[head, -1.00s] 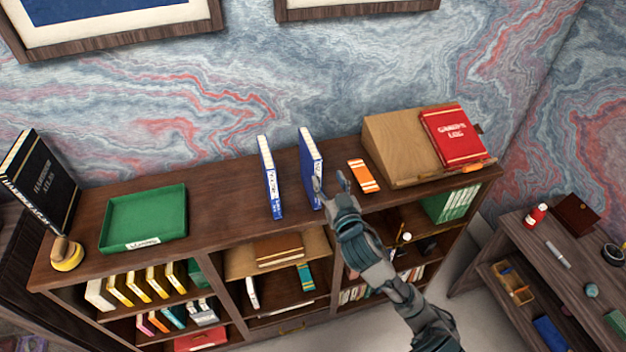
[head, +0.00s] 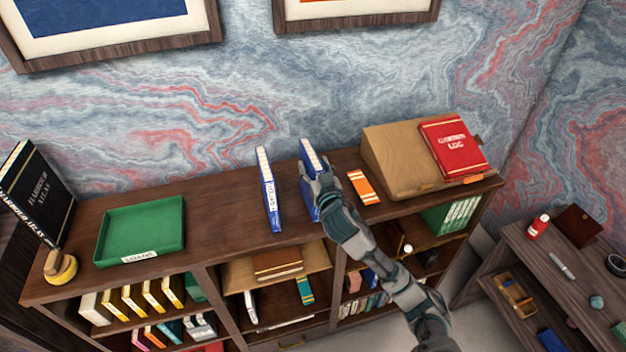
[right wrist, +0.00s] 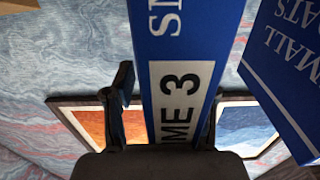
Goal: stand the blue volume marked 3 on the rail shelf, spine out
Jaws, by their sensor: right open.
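The blue volume marked 3 (head: 308,160) stands upright on the bookcase top. Its spine, with a white label ending in "ME 3", fills the middle of the right wrist view (right wrist: 178,60). My right gripper (head: 320,183) is at its near end, fingers open on either side of the spine (right wrist: 168,92); I cannot tell whether they touch it. A second blue volume (head: 268,190) stands to its left; its cover reads "SMALL BOATS" in the right wrist view (right wrist: 292,70). I cannot tell which shelf is the rail shelf. My left gripper is out of view.
A green tray (head: 140,228), a black atlas (head: 38,195) and a yellow-based object (head: 62,268) are at left. An orange book (head: 364,187) lies just right of my gripper, near a wooden slope (head: 392,150) with a red log book (head: 453,147). Bare top lies between tray and volumes.

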